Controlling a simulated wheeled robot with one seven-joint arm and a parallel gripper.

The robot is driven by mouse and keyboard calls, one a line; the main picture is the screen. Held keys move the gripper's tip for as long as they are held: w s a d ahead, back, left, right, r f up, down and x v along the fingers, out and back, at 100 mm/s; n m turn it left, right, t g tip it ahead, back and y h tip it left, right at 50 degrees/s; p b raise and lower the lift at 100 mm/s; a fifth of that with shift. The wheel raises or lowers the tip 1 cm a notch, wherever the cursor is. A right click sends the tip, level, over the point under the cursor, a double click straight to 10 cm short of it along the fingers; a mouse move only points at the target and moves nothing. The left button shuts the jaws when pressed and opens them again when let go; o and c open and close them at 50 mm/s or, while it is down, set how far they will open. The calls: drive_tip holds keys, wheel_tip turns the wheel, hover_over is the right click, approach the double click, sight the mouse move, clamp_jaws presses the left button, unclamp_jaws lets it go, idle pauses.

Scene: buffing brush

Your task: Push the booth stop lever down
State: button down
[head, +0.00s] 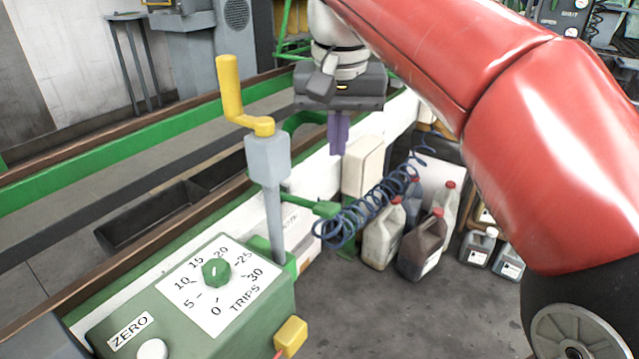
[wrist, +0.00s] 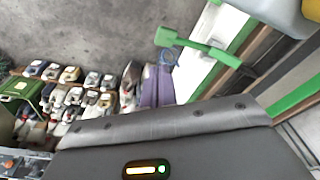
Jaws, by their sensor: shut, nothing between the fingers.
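No part in view carries a label naming it the booth stop lever. A green bar (head: 308,203) with a blocky end sticks out sideways near the grey post. It also shows in the wrist view (wrist: 205,47). A yellow crank handle (head: 231,92) stands on a grey box (head: 268,158) on top of that post. My gripper (head: 338,148) points down, with its purple fingers together and empty. In the head view it is above and slightly right of the green bar's end, apart from it. The fingers also show in the wrist view (wrist: 157,88).
A green control box (head: 120,330) with a TRIPS dial (head: 216,272) stands front left. A blue coiled hose (head: 365,212) hangs by the bar's end. A cream box (head: 362,167) is behind it. Several jugs (head: 422,245) stand on the floor at right. Floor in front is clear.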

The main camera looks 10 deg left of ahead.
drive_tip(key=s+d+f+t, duration=0.1)
drive_tip(key=s+d+f, duration=0.3)
drive_tip(key=d+f, duration=0.2)
drive_tip(key=s+d+f+m+t+b, duration=0.1)
drive_tip(key=s+d+f, duration=0.4)
drive_tip(key=d+f, duration=0.2)
drive_tip(key=s+d+f+t, duration=0.2)
drive_tip(key=s+d+f, duration=0.3)
drive_tip(key=d, duration=0.5)
drive_tip(key=shift+f+m+b, duration=0.35)
drive_tip(key=shift+f+m, duration=0.05)
drive_tip(key=shift+f, duration=0.8)
drive_tip(key=shift+s+d+f, duration=0.15)
drive_tip(key=shift+s+f, duration=0.15)
drive_tip(key=shift+f, duration=0.2)
